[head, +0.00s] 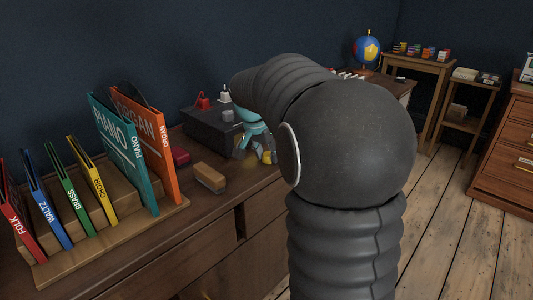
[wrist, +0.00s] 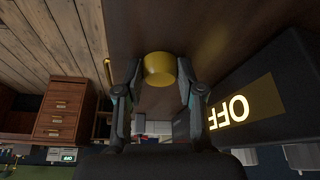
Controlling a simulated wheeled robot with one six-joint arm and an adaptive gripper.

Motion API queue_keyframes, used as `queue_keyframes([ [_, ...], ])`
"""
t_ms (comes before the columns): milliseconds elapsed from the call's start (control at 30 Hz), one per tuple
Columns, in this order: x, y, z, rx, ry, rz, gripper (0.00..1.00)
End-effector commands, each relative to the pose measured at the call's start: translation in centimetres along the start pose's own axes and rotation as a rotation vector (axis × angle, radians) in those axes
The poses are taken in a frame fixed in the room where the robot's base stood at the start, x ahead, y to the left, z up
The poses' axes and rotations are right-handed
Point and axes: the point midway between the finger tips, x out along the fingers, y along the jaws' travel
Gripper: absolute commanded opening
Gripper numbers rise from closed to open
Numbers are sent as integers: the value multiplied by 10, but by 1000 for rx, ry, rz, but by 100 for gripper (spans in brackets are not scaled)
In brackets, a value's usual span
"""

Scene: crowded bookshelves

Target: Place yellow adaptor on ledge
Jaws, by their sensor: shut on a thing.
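The yellow adaptor (wrist: 160,70) is a short round piece between the fingertips of my gripper (wrist: 161,82) in the wrist view. My gripper is shut on it. In the head view my gripper (head: 255,155) is low over the dark wooden cabinet top, in front of the black box (head: 203,135). My arm covers much of that area, and the adaptor is hard to make out there. A lit OFF panel (wrist: 232,113) on a dark box is right of the fingers in the wrist view. I cannot tell which surface is the ledge.
A red item (head: 204,101) and a grey cylinder (head: 228,115) sit on the black box. A wooden block (head: 210,178) and a dark red block (head: 181,156) lie left of my gripper. Upright coloured books (head: 135,155) stand in a wooden rack (head: 115,240) further left.

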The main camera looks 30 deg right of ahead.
Motion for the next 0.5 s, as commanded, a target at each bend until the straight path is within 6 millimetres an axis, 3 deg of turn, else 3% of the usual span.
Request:
queue_keyframes([
  [33,1,0,0,0,0,0,43],
  [100,1,0,0,0,0,0,60],
  [133,1,0,0,0,0,0,63],
  [500,-4,0,-2,0,0,0,63],
])
